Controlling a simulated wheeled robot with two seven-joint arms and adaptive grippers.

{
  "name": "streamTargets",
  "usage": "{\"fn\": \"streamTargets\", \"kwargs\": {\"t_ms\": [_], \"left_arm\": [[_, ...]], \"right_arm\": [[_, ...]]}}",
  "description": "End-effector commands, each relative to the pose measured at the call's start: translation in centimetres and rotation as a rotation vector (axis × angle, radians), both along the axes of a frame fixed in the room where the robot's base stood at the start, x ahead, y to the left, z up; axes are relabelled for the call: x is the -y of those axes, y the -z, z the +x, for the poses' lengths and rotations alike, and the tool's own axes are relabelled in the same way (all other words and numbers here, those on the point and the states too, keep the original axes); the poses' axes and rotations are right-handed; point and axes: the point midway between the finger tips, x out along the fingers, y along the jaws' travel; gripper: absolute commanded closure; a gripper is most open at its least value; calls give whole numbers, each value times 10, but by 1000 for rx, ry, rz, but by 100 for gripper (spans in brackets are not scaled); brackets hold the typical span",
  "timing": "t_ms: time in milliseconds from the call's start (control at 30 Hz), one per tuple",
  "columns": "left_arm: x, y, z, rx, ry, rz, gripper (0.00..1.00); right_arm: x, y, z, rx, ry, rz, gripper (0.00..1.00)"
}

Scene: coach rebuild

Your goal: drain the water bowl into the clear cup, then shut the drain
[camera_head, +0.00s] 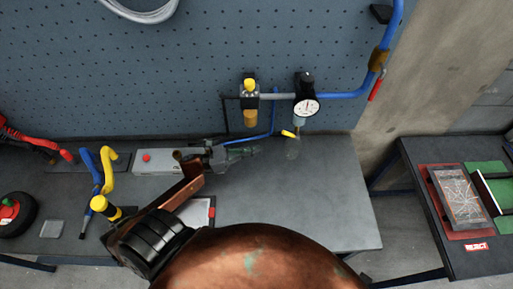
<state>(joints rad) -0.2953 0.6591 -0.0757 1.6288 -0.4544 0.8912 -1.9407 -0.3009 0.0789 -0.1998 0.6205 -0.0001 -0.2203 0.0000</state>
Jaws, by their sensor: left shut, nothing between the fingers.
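The water bowl (298,122) is a small clear bowl below the round pressure gauge (306,107) on the pegboard's air line. A small yellow lever (288,133), apparently the drain, sticks out to the left at its lower end. The clear cup (293,150) is faint and stands just below the lever; I cannot tell its water level. My left gripper (255,151) is shut and empty above the bench, left of the cup and apart from it. My right gripper is out of view.
A second unit with an amber bowl (250,117) hangs left of the gauge, with a thin blue tube (272,125) beside it. A grey box with a red button (146,158) and blue and yellow hooked tools (108,170) are at left. The bench's right part (335,205) is clear.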

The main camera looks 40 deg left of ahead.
Motion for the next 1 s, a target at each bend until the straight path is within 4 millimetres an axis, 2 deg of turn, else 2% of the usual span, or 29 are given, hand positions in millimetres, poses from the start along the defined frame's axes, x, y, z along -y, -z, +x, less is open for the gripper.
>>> {"fn": "streamTargets", "kwargs": {"t_ms": [67,333,433,600,1000], "left_arm": [[13,-8,13,5,1,-1,100],[51,-15,51,3,0,0,100],[55,-30,59,3,-1,1,100],[60,-41,66,0,-1,1,100],[61,-43,69,0,-2,1,100]], "right_arm": [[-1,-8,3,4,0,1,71],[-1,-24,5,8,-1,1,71],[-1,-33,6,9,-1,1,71],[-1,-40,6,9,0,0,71],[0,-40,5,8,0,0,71]]}}
